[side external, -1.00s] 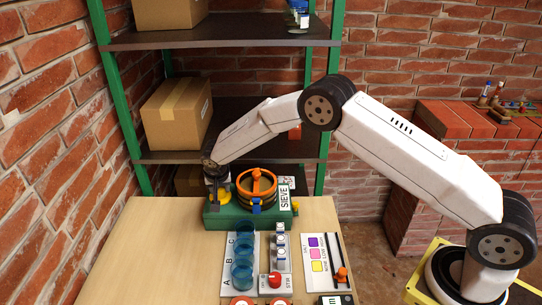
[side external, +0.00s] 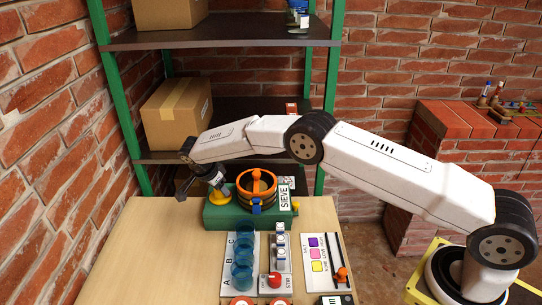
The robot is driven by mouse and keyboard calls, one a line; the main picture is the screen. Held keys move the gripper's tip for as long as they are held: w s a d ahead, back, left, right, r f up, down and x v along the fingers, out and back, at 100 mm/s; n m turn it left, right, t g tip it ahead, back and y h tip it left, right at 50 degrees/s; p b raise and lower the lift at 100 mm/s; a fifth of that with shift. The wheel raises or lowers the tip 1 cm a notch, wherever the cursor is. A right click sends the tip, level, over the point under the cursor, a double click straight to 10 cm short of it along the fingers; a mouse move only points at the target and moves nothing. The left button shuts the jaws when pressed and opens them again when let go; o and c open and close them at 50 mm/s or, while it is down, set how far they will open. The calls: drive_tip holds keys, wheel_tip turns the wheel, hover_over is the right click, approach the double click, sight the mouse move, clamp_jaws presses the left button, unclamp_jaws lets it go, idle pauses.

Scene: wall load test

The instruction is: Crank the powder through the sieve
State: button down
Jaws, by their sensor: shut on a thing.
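The sieve is an orange ring-shaped drum (side external: 257,188) on a green base (side external: 237,217), with a white SIEVE label on its right. A yellow crank (side external: 219,197) sits at the base's left end. My gripper (side external: 217,184) is right above the crank, tilted down from the upper left, and is shut on the crank handle. The handle itself is mostly hidden by the fingers. The powder inside the drum cannot be made out.
Blue clear cups (side external: 242,262) stand on a lettered strip in front of the sieve. Beside them are small white-and-blue jars (side external: 281,253), a red knob (side external: 275,280) and a colour card (side external: 316,256). The shelf (side external: 230,157) rises behind. The table's left front is bare.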

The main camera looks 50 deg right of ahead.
drive_tip(key=shift+s+a+f+m+g, duration=0.15)
drive_tip(key=shift+m+g, duration=0.25)
drive_tip(key=shift+m, duration=0.55)
drive_tip(key=shift+w+f+m+g, duration=0.1)
drive_tip(key=shift+m+g, duration=0.3)
drive_tip(key=shift+m, duration=0.55)
drive_tip(key=shift+m, duration=0.3)
drive_tip(key=shift+c, duration=1.1)
unclamp_jaws()
drive_tip(key=shift+r, duration=0.2)
drive_tip(key=shift+v, duration=1.55)
drive_tip(key=shift+r, duration=3.35)
drive_tip(key=shift+d+r, duration=0.1)
drive_tip(key=shift+d, duration=0.1)
